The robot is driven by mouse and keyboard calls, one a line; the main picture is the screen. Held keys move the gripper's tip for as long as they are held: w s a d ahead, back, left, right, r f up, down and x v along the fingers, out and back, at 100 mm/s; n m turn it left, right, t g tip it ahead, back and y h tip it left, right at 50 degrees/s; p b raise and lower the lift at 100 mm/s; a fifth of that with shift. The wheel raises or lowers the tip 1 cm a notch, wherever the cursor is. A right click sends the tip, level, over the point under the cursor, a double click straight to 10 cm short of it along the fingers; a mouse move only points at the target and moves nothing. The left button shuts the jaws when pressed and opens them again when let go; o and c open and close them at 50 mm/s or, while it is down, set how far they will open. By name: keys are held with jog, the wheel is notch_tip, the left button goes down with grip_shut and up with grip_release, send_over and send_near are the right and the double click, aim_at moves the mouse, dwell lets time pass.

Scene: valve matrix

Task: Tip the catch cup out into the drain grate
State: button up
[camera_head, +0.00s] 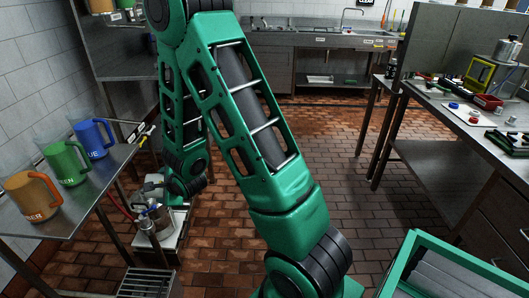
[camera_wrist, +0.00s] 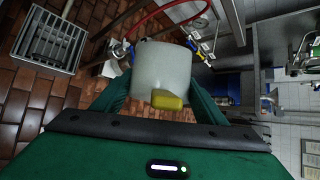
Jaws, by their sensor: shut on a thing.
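In the wrist view a pale grey-white cup (camera_wrist: 162,68) sits between the green fingers of my gripper (camera_wrist: 160,88), which is shut on it. A yellow block-like part (camera_wrist: 167,99) shows at the cup's near side. Whether anything is inside the cup cannot be seen. The grate (camera_head: 146,284) also shows at the bottom left of the head view.
A metal table at left holds an orange mug (camera_head: 32,195), a green mug (camera_head: 65,162) and a blue mug (camera_head: 93,138). A valve stand (camera_head: 158,225) with a red hose stands behind the grate. A cluttered workbench (camera_head: 455,108) is at right. The middle brick floor is clear.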

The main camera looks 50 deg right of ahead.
jog(key=s+d+f+n+g+h, duration=0.2)
jog(key=s+d+f+g+h, duration=0.1)
jog(key=d, duration=0.7)
jog(key=s+d+f+n+g+h, duration=0.1)
jog(key=s+d+f+g+h, duration=0.2)
jog(key=d, duration=0.7)
jog(key=s+d+r+g+h, duration=0.6)
jog(key=s+d+r+g, duration=0.3)
jog(key=s+d+r, duration=0.3)
jog(key=shift+s+h, duration=0.3)
jog(key=shift+s, duration=0.05)
